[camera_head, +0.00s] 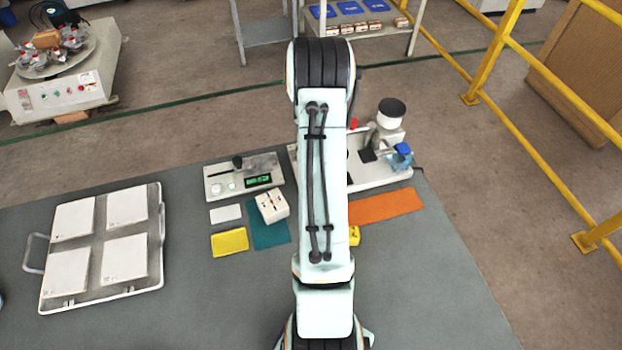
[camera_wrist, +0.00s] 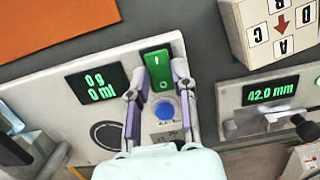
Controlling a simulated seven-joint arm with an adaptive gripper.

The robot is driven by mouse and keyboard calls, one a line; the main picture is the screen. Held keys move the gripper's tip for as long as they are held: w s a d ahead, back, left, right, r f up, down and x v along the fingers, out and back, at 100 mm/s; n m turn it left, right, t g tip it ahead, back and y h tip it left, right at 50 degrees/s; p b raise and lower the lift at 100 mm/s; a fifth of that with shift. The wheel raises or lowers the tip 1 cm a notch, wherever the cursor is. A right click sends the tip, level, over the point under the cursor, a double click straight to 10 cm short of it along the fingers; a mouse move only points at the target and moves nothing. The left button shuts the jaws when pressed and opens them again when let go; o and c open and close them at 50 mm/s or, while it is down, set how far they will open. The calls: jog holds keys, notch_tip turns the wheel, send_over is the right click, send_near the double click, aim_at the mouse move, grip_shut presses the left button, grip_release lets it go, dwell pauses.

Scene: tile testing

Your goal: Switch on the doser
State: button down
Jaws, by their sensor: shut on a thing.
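The doser is a white unit; part of its base (camera_head: 378,174) shows in the head view to the right of my arm. In the wrist view its panel (camera_wrist: 55,110) carries a lit display (camera_wrist: 92,85) reading 0 g and 0 ml, a green rocker switch (camera_wrist: 158,72) and a blue round button (camera_wrist: 165,109). My gripper (camera_wrist: 160,70) has its two fingers on either side of the green switch and is shut on it. In the head view my arm hides the gripper and the switch.
A gauge (camera_wrist: 262,102) reading 42.0 mm and a lettered white block (camera_wrist: 265,42) stand right of the doser in the wrist view. An orange mat (camera_head: 385,207) lies before the doser. A tray (camera_head: 100,296) with several white tiles is at left. The table's front right is clear.

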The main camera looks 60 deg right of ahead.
jog(key=c, duration=0.9)
grip_release()
jog(key=r, duration=1.2)
jog(key=shift+w+d, duration=0.4)
